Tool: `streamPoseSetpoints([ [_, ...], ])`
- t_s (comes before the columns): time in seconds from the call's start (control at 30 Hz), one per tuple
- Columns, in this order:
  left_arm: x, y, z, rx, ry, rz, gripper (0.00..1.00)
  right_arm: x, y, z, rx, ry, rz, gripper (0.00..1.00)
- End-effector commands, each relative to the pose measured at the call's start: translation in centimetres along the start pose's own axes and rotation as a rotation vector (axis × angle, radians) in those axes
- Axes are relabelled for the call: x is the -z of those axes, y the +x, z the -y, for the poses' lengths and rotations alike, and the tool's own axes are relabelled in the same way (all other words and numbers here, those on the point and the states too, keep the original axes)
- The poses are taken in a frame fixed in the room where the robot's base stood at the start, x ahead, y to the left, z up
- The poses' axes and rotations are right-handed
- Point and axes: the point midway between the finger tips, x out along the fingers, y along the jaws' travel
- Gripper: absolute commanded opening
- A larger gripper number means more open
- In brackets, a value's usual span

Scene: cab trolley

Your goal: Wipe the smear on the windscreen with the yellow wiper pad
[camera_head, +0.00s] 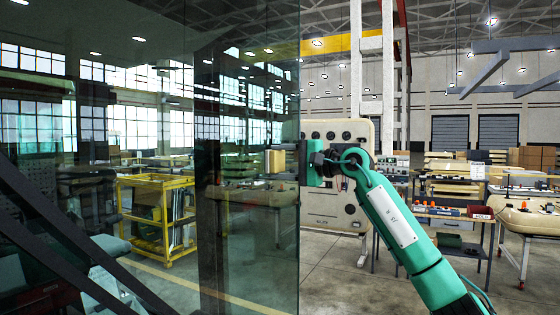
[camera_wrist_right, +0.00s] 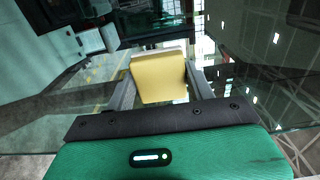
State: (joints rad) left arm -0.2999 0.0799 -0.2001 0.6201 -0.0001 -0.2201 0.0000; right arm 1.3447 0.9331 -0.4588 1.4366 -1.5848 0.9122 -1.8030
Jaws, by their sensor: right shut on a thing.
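The yellow wiper pad (camera_wrist_right: 160,80) is held between the two fingers of my right gripper (camera_wrist_right: 161,91) in the right wrist view. In the head view my right gripper (camera_head: 291,162) comes in from the right at the windscreen's right edge, with the pad (camera_head: 277,161) at its left end. The windscreen (camera_head: 250,240) is a tall, dark, see-through pane filling the left half. I cannot tell whether the pad touches the glass. I cannot make out the smear among the reflections. My left gripper is not in view.
A yellow trolley (camera_head: 160,183) shows through the glass at left. A beige panel (camera_head: 362,130) stands behind my right arm. Workbenches with parts (camera_head: 455,212) stand at right. Grey floor lies open between the windscreen and the benches.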

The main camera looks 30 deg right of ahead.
Motion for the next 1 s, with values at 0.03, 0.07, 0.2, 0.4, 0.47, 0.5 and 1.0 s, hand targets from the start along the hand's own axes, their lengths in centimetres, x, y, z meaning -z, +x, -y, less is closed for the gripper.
streamPoseSetpoints([
  [0.03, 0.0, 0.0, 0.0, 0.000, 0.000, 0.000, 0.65, 0.0, 0.0, 0.0, 0.000, 0.000, 0.001, 0.36],
  [0.07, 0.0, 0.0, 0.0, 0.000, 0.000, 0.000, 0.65, -0.1, 0.0, 0.0, 0.000, 0.000, 0.001, 0.36],
  [0.2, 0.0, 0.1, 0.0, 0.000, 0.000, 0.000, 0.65, -0.1, -0.1, -0.1, 0.000, 0.000, 0.001, 0.36],
  [0.4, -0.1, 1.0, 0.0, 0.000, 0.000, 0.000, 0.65, 0.0, -1.7, -0.2, 0.001, -0.001, -0.002, 0.36],
  [0.47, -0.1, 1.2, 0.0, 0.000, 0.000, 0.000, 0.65, 0.0, -2.4, -0.2, 0.001, -0.001, -0.001, 0.36],
  [0.5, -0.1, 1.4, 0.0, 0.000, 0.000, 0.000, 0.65, 0.0, -2.8, -0.2, 0.002, -0.001, -0.001, 0.36],
  [1.0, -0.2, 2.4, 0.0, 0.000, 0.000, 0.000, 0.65, -0.1, -6.1, 0.0, 0.001, 0.000, 0.000, 0.36],
])
